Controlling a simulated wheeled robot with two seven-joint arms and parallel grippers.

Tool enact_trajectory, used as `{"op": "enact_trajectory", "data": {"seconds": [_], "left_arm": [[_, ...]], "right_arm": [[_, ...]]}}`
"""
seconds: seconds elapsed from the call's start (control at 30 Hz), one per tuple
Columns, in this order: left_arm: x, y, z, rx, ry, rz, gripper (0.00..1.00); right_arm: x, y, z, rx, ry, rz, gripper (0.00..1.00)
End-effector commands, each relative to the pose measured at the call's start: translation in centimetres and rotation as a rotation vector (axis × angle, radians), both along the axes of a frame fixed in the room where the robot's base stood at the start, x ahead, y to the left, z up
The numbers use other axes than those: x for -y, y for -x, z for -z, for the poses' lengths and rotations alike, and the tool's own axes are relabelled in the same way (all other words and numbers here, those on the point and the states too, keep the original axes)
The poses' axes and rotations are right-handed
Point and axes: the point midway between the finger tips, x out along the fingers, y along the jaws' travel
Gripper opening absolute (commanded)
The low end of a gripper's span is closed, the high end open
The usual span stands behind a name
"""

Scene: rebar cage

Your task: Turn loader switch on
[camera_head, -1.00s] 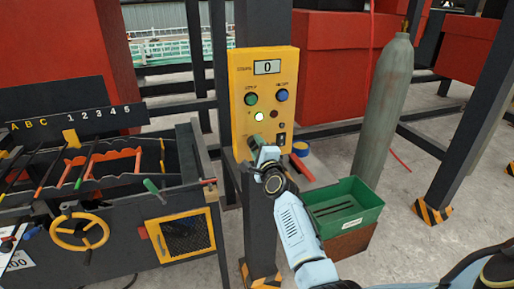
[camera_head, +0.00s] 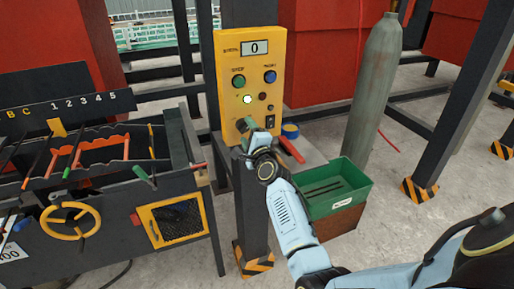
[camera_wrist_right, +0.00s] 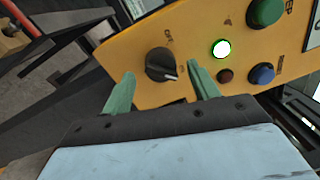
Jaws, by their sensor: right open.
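The yellow control box (camera_head: 227,75) is mounted on a dark post. It has a "0" display (camera_head: 254,47), a green button (camera_head: 238,81), a blue button (camera_head: 270,76) and a lit green-white lamp (camera_head: 247,99). My right gripper (camera_head: 247,125) is at the box's lower left, open, with green fingers. In the right wrist view, a black rotary switch (camera_wrist_right: 161,64) sits between the spread fingers (camera_wrist_right: 160,84) of this gripper, with gaps showing on both sides. The head view hides this switch behind the gripper. My left gripper is not in view.
A dark bench (camera_head: 107,220) with a yellow handwheel (camera_head: 75,220) stands left of the post. A green bin (camera_head: 338,204) is right of my right forearm. A grey gas cylinder (camera_head: 372,95) stands behind it.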

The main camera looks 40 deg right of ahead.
Motion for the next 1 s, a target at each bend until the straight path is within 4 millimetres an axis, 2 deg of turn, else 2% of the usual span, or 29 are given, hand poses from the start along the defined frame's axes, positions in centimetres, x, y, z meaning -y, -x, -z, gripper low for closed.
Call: {"op": "enact_trajectory", "data": {"seconds": [0.3, 0.5, 0.7, 1.0], "left_arm": [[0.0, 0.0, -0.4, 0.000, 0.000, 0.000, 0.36], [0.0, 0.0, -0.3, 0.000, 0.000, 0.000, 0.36], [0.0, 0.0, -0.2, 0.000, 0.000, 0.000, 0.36], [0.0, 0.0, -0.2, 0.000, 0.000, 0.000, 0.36]], "right_arm": [[-1.5, 6.4, 0.5, -0.003, -0.001, 0.001, 0.60], [-2.3, 9.7, 0.8, -0.002, -0.002, 0.001, 0.60], [-2.7, 11.2, 0.8, -0.002, -0.002, 0.000, 0.60], [-2.7, 11.4, 0.8, -0.001, -0.001, 0.001, 0.60]]}}
